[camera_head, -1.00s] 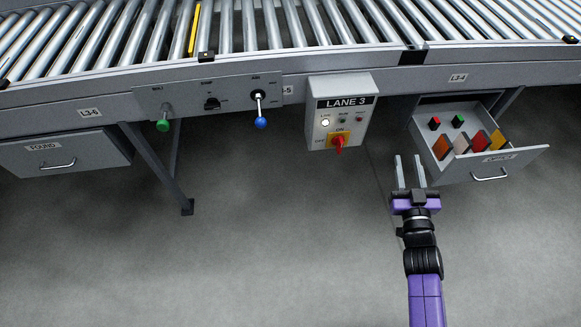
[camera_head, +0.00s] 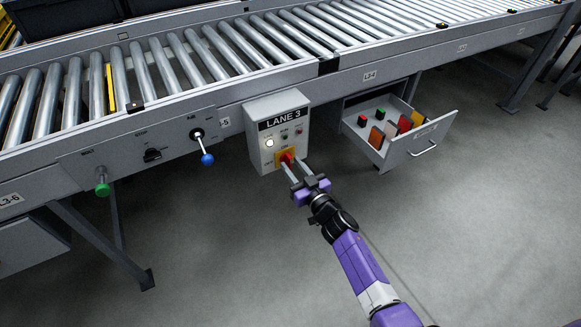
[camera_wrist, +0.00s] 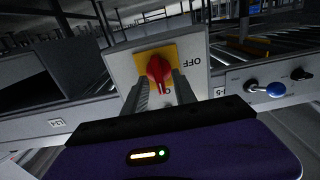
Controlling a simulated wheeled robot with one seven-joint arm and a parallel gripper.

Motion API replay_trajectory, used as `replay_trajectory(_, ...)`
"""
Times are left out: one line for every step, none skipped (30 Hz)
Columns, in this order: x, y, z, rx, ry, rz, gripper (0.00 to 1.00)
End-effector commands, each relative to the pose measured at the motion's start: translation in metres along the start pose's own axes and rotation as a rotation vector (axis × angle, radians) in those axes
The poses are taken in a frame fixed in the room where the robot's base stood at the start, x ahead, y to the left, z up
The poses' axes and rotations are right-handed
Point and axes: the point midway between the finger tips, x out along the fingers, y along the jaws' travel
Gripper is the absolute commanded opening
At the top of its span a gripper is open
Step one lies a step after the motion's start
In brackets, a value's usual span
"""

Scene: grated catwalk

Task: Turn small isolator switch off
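The small isolator switch is a red rotary handle (camera_wrist: 158,72) on a yellow plate (camera_wrist: 178,52), low on the front of the grey LANE 3 box (camera_head: 262,150). In the wrist view its narrow end points toward the ON label, with OFF printed to the right. In the head view the red handle (camera_head: 287,157) is partly covered by my fingers. My gripper (camera_head: 291,164) is at the switch with its fingers apart, one on each side of the handle. I cannot tell whether either finger touches it.
A roller conveyor (camera_head: 200,60) runs above the box. To the right an open drawer (camera_head: 400,150) holds coloured parts. To the left are a blue-knobbed lever (camera_head: 207,159), a black knob (camera_head: 152,155) and a green knob (camera_head: 102,188). The floor in front is clear.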

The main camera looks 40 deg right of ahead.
Motion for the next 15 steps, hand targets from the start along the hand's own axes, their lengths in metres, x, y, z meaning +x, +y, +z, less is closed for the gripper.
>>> replay_trajectory(0.0049,-0.0001,0.0011,-0.001,0.001,-0.001,0.33)
replay_trajectory(0.0068,-0.0002,0.0011,0.0,0.001,-0.001,0.33)
replay_trajectory(0.0089,-0.0002,0.001,0.0,0.0,0.0,0.33)
replay_trajectory(0.0102,-0.0002,0.0007,0.0,0.0,0.0,0.33)
replay_trajectory(0.0111,-0.0002,0.0005,0.0,0.0,0.0,0.33)
replay_trajectory(0.0118,-0.0002,0.0003,0.0,-0.001,0.0,0.33)
replay_trajectory(0.0121,-0.0003,0.0001,0.0,-0.001,0.0,0.33)
replay_trajectory(0.0122,-0.0003,0.0,0.0,-0.001,0.0,0.33)
replay_trajectory(0.0121,-0.0003,-0.0001,0.0,-0.001,0.0,0.33)
replay_trajectory(0.012,-0.0003,-0.0001,0.0,-0.001,0.0,0.33)
replay_trajectory(0.0119,-0.0003,-0.0001,0.0,-0.001,0.0,0.33)
replay_trajectory(0.0119,-0.0003,-0.0002,0.0,-0.001,0.0,0.33)
replay_trajectory(0.0119,-0.0003,-0.0002,0.0,-0.001,0.0,0.31)
replay_trajectory(0.0118,-0.0003,-0.0001,-0.001,-0.001,0.0,0.25)
replay_trajectory(0.0118,-0.0003,-0.0001,0.0,-0.001,0.0,0.17)
